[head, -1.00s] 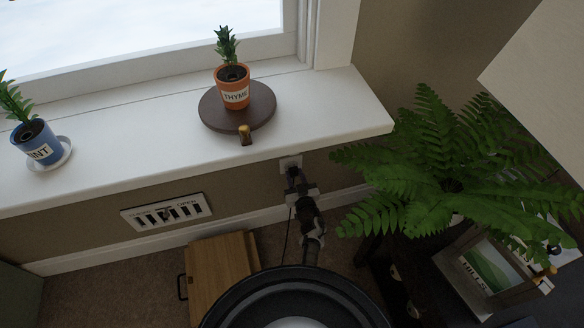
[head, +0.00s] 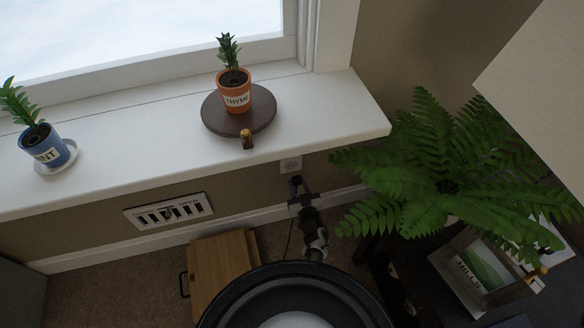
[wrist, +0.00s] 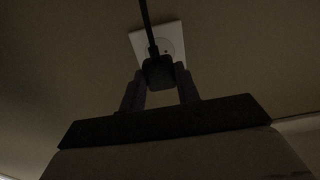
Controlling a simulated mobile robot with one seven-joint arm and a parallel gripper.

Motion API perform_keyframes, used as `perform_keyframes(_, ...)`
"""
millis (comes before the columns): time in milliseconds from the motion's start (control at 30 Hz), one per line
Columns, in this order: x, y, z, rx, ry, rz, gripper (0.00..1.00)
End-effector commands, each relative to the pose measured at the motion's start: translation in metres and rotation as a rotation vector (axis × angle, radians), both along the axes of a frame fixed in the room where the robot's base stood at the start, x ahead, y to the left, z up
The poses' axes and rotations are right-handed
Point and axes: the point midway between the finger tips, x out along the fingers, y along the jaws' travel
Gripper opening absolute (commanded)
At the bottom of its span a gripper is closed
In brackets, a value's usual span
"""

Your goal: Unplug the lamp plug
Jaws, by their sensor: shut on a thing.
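The white wall outlet (head: 291,165) is below the window sill, its face now showing bare in the head view. It also shows in the wrist view (wrist: 172,37), partly covered by the plug. My gripper (head: 297,184) is just below and in front of the outlet, shut on the black lamp plug (wrist: 158,72), with one finger on each side of it. In the head view a gap shows between the outlet and the gripper, so the plug appears apart from the outlet. A thin dark cord (wrist: 146,25) runs from the plug. The lamp itself is not identifiable.
The white sill (head: 330,108) overhangs the outlet, with a thyme pot (head: 236,97) on a dark round board (head: 214,117) and a blue pot (head: 39,146). A fern (head: 440,175) crowds the right. A wooden box (head: 220,270) stands on the floor left of my arm.

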Motion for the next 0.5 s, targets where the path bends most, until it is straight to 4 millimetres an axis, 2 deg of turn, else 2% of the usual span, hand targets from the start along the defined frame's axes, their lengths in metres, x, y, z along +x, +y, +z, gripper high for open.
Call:
perform_keyframes(367,-0.0032,-0.0015,0.0004,0.000,-0.001,-0.001,0.00)
perform_keyframes(400,-0.0032,-0.0015,0.0005,0.000,-0.001,-0.001,0.33)
perform_keyframes(500,-0.0032,-0.0015,0.0005,0.000,-0.001,-0.001,0.46)
